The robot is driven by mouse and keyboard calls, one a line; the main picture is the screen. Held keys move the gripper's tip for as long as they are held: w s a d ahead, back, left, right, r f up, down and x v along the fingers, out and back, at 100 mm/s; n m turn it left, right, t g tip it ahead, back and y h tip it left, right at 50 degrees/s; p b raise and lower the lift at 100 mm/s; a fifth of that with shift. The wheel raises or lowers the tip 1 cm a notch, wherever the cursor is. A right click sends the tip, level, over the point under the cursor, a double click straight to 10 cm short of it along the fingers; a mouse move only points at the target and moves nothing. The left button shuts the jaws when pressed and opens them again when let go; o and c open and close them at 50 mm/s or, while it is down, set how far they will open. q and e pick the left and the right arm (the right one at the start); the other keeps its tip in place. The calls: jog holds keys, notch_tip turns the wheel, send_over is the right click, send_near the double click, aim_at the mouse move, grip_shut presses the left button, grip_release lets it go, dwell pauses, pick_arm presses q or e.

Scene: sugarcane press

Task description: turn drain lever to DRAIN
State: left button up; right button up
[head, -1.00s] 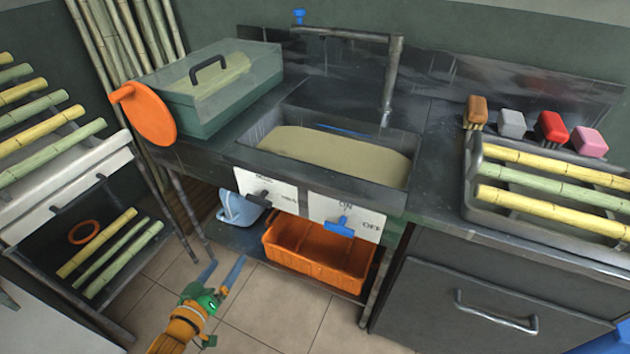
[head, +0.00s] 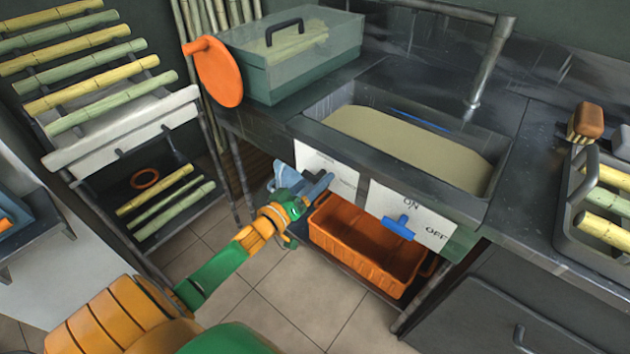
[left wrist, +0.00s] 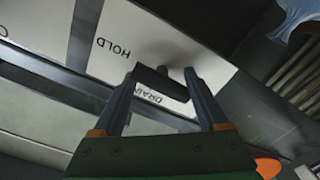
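The drain lever (left wrist: 163,82) is a short dark bar on a white panel (left wrist: 115,45) lettered HOLD and DRAIN, seen in the left wrist view. My left gripper (left wrist: 162,76) has its fingers apart, with the lever between or just beyond the tips. I cannot tell whether they touch it. The bar lies between the two words, and which one it points at is unclear. In the head view, my left gripper (head: 316,187) is in front of the same panel (head: 322,163) and hides the lever. My right gripper is not in view.
A second panel with ON and OFF (head: 432,222) carries a blue lever (head: 398,228) to the right. An orange crate (head: 365,250) sits below. The sink (head: 490,185) holds tan liquid above the panels. A rack with cane (head: 120,120) stands left.

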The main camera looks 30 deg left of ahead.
pick_arm(q)
grip_shut()
jog(key=m, duration=0.3)
jog(key=shift+m+p, duration=0.3)
jog(key=shift+p, duration=0.1)
jog(key=m, duration=0.5)
jog(key=shift+f+m, duration=0.1)
jog(key=shift+m, duration=0.2)
jog(key=m, duration=0.3)
jog(key=shift+m, duration=0.3)
jog(key=m, duration=0.3)
jog(key=shift+a, duration=0.1)
jog(key=c, duration=0.8)
grip_release()
jog(key=shift+f+m, duration=0.1)
jog(key=shift+m, duration=1.1)
jog(key=shift+o, duration=0.4)
